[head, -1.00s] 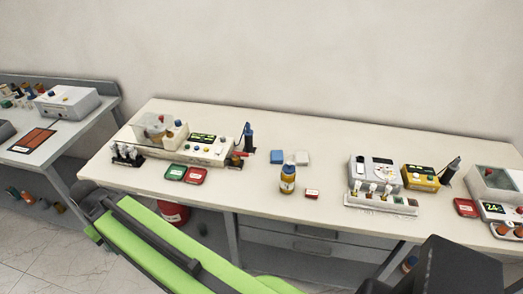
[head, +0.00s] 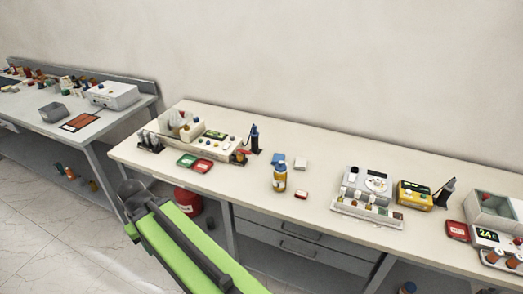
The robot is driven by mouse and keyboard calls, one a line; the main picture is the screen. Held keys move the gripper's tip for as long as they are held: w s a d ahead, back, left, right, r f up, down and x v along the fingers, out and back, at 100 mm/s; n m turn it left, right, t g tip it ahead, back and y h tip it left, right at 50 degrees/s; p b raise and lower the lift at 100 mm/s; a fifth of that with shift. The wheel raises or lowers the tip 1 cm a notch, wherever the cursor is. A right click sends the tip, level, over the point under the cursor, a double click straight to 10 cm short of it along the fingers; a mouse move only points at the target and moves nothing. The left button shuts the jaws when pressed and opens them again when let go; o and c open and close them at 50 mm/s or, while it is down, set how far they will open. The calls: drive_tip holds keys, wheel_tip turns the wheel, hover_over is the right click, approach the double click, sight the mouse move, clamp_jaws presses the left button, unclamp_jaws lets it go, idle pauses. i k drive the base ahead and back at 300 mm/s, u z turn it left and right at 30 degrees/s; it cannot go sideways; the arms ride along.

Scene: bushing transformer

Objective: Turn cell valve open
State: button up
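A cream test station (head: 216,148) with a clear-walled cell (head: 180,122), a small green display and several knobs stands at the left of the long bench. Another white-grey unit (head: 367,183) with a dial stands right of centre, with a white rack (head: 366,213) of small fittings along its front. I cannot tell which small part is the cell valve, or how it is turned. My green arm link crosses the lower left, in front of the bench.
The long bench (head: 240,187) has clear room around an amber bottle (head: 280,178). Green (head: 187,160) and red (head: 202,166) trays lie before the left station. A yellow meter (head: 413,194) stands at right. A red container (head: 188,201) is under the bench. Another bench (head: 110,120) stands left.

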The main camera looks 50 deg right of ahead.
sight(240, 151)
drive_tip(key=u, duration=0.15)
drive_tip(key=i, duration=0.9)
drive_tip(key=z, duration=0.1)
